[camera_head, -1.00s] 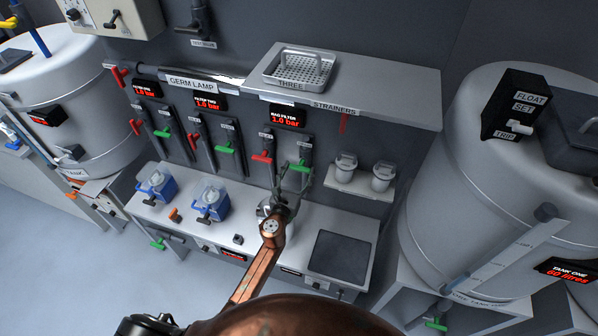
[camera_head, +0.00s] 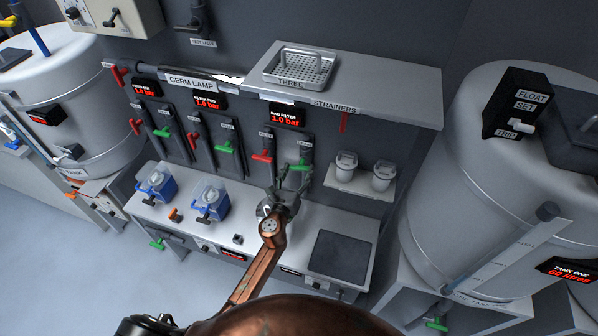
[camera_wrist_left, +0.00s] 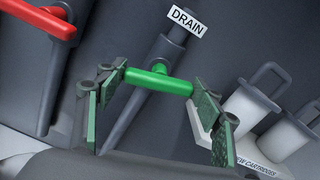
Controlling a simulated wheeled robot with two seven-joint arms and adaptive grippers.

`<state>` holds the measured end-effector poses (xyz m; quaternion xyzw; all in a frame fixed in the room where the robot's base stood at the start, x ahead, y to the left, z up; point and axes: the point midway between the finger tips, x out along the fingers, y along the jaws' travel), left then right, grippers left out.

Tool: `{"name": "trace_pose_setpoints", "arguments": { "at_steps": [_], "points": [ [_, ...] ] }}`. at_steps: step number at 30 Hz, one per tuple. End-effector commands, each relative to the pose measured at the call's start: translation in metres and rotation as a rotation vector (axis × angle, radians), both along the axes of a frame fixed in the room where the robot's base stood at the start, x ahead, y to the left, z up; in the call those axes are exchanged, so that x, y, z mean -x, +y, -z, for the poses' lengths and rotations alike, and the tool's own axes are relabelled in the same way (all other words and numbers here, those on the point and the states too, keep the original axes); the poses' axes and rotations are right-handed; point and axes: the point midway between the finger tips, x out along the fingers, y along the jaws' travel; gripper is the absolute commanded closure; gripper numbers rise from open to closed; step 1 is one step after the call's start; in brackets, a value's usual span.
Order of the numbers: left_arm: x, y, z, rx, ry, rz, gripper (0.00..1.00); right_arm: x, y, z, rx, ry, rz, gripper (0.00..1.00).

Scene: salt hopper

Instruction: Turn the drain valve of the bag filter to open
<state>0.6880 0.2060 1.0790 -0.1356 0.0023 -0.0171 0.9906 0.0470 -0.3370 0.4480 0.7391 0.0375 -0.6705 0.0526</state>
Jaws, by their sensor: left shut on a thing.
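The bag filter's drain valve has a green handle (camera_wrist_left: 158,80) on a dark pipe under a white DRAIN label (camera_wrist_left: 187,20). In the left wrist view the handle lies crosswise to its pipe. My left gripper (camera_wrist_left: 160,86) is shut on the handle, with a green-padded finger at each end of it. In the head view the handle (camera_head: 302,167) shows just above my left gripper (camera_head: 292,182), which partly covers the valve. The bag filter display (camera_head: 285,117) above reads 1.0 bar. My right gripper is not in view.
A red-handled valve (camera_head: 262,156) sits close left of the drain valve. Two pale cartridges (camera_head: 383,176) stand on a small shelf to the right. The strainer shelf (camera_head: 400,95) overhangs above. Blue jugs (camera_head: 211,203) stand on the bench at left.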

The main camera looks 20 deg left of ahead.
Motion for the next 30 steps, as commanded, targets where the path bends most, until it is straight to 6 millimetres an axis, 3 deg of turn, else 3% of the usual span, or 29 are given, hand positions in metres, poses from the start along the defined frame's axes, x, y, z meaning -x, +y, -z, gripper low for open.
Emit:
{"name": "trace_pose_setpoints", "arguments": {
  "at_steps": [30],
  "points": [
    [0.0,0.002,0.003,0.96,0.033,-0.001,0.63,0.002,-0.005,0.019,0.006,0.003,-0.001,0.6]
  ]
}}
